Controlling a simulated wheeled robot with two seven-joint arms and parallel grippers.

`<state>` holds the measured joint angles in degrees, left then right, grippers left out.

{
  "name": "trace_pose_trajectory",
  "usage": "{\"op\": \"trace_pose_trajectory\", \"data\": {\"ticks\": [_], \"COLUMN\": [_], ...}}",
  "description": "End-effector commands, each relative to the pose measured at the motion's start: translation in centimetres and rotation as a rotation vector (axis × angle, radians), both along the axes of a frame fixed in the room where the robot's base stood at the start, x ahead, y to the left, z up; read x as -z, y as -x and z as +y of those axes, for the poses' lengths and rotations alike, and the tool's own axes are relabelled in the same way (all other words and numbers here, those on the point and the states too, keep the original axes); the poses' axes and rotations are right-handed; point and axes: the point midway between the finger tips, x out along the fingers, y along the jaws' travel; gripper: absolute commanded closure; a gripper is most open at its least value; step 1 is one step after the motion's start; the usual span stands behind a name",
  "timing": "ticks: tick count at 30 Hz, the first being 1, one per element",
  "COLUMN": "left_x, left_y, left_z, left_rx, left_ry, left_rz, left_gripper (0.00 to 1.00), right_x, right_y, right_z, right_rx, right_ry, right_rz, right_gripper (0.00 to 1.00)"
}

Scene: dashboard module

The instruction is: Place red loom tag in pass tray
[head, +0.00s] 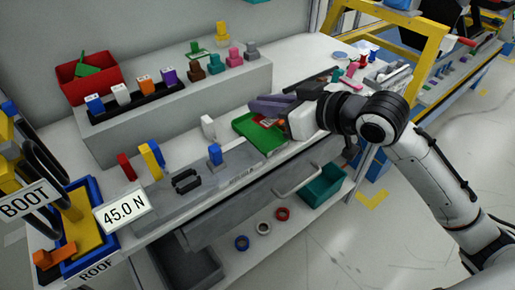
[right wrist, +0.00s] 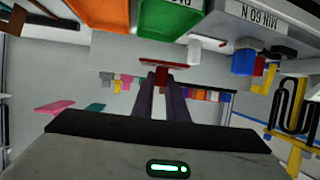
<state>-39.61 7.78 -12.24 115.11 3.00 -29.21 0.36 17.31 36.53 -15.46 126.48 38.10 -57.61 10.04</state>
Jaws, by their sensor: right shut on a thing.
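My right gripper (head: 272,112) reaches in from the right, low over the green pass tray (head: 246,124) on the bench. In the right wrist view its purple fingers (right wrist: 163,82) are shut on the red loom tag (right wrist: 165,64), which sits across the fingertips. The tag shows as a small red patch (head: 265,121) in the head view, partly hidden by the gripper. The green tray (right wrist: 172,18) also shows at the top of the right wrist view with part of its lettering. I cannot tell whether the tag touches the tray. My left gripper is not in view.
A red bin (head: 84,82) and a dark rack of coloured connectors (head: 137,101) stand on the raised grey shelf. An orange tray (right wrist: 103,14) lies beside the green one. A blue-framed tray (head: 83,262) and a 45.0 N sign (head: 121,207) are at lower left.

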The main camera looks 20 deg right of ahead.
Motion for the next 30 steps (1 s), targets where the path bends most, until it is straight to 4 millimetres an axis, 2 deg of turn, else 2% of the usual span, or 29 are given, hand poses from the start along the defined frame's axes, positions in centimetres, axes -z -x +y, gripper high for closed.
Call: {"op": "trace_pose_trajectory", "data": {"ticks": [1, 3, 10, 18, 26, 30], "left_x": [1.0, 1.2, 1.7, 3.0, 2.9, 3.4], "left_y": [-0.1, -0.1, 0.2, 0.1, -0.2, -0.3], "left_z": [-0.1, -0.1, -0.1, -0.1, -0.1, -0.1], "left_rx": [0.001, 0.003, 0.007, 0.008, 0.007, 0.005], "left_ry": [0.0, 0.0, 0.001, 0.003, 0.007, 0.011], "left_rz": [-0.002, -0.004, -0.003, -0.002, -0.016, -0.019], "left_gripper": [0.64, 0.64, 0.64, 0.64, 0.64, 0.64], "right_x": [-0.2, -0.9, -2.0, 2.7, 4.9, 7.0], "right_y": [-1.0, -2.0, -3.4, -3.4, -3.4, -3.4], "right_z": [0.3, 0.5, 0.8, 0.8, 0.8, 0.8], "right_rx": [0.034, 0.08, 0.158, 0.164, 0.164, 0.163], "right_ry": [0.002, 0.003, -0.001, 0.001, 0.0, 0.0], "right_rz": [-0.012, -0.01, 0.0, 0.006, 0.005, 0.007], "right_gripper": [1.0, 1.0, 1.0, 1.0, 1.0, 1.0]}}
